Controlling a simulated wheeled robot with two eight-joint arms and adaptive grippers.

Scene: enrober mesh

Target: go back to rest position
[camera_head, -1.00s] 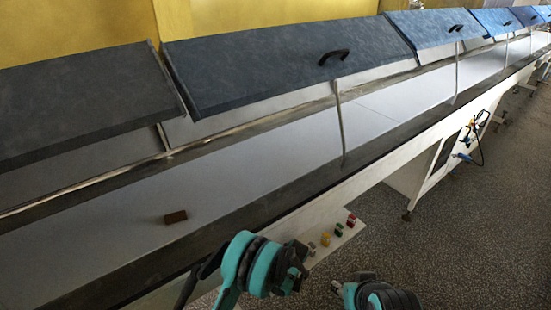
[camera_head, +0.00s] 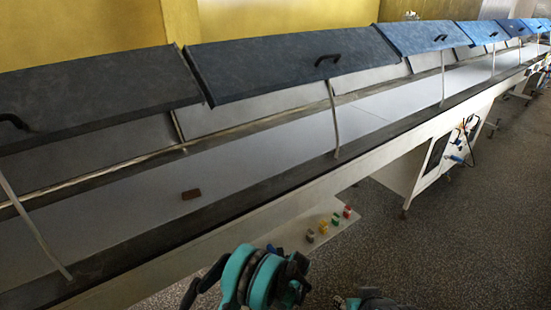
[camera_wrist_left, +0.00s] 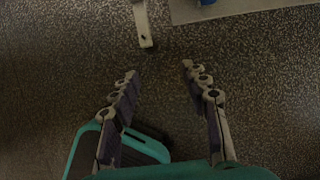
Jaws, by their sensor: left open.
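My left gripper (camera_wrist_left: 160,85) shows in the left wrist view with its two fingers spread apart and nothing between them. It hangs above the speckled floor (camera_wrist_left: 260,80). In the head view my left arm (camera_head: 265,275) is folded at the bottom, in front of the conveyor's near side, and its gripper's fingers cannot be made out. A small part of my other arm (camera_head: 370,300) shows at the bottom edge. My right gripper is not seen.
A long conveyor (camera_head: 240,165) with raised blue-grey covers (camera_head: 290,65) runs from left to far right. A small brown block (camera_head: 191,194) lies on its belt. Coloured buttons (camera_head: 323,227) sit on the near side. The floor at right (camera_head: 450,240) is clear.

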